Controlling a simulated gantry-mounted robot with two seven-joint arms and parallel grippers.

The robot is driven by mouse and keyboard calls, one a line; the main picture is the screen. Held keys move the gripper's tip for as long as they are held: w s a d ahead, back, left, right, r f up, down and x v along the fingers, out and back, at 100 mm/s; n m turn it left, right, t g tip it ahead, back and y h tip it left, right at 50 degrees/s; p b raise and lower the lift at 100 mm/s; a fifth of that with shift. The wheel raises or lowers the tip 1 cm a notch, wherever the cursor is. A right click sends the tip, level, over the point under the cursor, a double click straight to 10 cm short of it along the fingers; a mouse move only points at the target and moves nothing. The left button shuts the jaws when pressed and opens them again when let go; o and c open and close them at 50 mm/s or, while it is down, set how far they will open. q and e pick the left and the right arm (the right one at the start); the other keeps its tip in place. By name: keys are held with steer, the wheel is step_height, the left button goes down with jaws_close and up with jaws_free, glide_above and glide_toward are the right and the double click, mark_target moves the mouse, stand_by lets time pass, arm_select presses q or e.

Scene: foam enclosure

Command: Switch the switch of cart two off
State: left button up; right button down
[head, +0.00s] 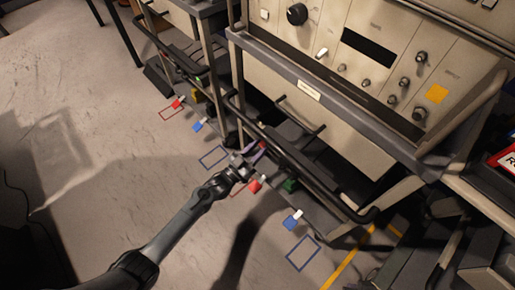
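A cart (270,56) with a beige control panel stands at the right of the head view. A small pale toggle (322,53) sticks out of the panel near a large black knob (297,14); its on or off position cannot be told. The white label (308,90) on the cart's front edge is too small to read. My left gripper (251,153) is low by the cart's front bar, near a red tab (255,186), well below the panel. Its fingertips are small and partly lost against the bar, so its opening is unclear. My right gripper is out of view.
A second cart (203,7) stands at the upper left. Blue tabs (292,222) and other coloured tabs sit low along the carts, with outlined rectangles (303,252) on the floor. A dark push bar (300,172) runs before the nearer cart. The floor (90,130) at left is clear.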

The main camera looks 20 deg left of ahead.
arm_select(q)
steer(key=shift+o, duration=1.2)
steer(key=p+v, duration=0.4)
steer(key=v, duration=0.6)
steer(key=shift+s+a+f, duration=0.15)
steer(key=shift+s, duration=0.15)
